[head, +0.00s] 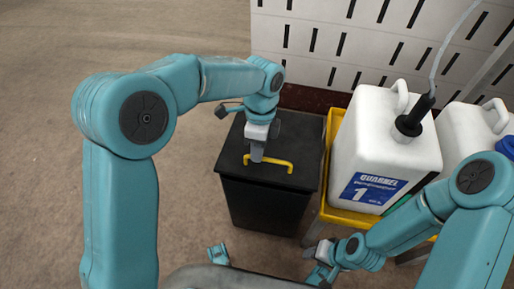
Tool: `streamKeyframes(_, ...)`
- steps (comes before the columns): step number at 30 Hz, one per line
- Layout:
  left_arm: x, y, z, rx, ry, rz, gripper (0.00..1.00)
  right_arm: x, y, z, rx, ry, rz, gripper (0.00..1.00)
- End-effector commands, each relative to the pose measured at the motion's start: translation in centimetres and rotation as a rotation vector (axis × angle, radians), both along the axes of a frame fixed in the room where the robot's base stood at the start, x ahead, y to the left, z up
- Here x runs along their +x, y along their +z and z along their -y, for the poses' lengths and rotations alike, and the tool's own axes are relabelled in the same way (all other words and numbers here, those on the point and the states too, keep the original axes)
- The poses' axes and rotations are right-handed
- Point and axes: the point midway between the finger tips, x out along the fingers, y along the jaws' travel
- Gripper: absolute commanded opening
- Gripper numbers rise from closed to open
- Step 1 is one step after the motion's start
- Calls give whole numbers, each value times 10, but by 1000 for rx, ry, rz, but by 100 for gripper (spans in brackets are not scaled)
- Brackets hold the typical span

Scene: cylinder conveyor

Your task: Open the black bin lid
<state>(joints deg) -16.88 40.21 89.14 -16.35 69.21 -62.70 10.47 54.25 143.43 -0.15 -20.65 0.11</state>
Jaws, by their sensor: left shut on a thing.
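The black bin (266,208) stands on the floor in the middle of the head view. Its black lid (295,140) lies flat on top, closed. A yellow handle (280,163) runs across the front part of the lid. My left gripper (257,156) points down over the lid and is shut on the yellow handle, near its left part. The gripper hides a piece of the handle. My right gripper (312,254) is low in the view, to the right of the bin's base and apart from it. Its fingers are too small to read.
A yellow tray (326,140) on a stand is right beside the bin. It holds a white jug (368,140) with a blue label, a black cap and a hose. Another white jug (462,132) stands further right. A white slotted panel (340,40) is behind. Floor at left is clear.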

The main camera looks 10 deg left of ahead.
Motion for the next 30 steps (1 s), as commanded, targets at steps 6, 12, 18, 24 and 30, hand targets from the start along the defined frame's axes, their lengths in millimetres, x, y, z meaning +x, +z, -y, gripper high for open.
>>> streamKeyframes(6, 26, 52, 0, -3, 3, 20, 0, -3, 68, -3, 2, 15, -5, 42)
streamKeyframes(12, 47, 76, -1, -1, 0, 19, 0, -3, 110, -3, 2, 14, -5, 42)
streamKeyframes(18, 65, 89, -1, 0, 2, 17, 0, -4, 137, -3, 2, 14, -5, 42)
streamKeyframes(24, 76, 93, -2, 1, 3, 16, 0, -4, 150, -3, 2, 13, -6, 42)
streamKeyframes(30, 80, 93, -3, 1, 5, 16, 0, -4, 152, -3, 2, 13, -6, 42)
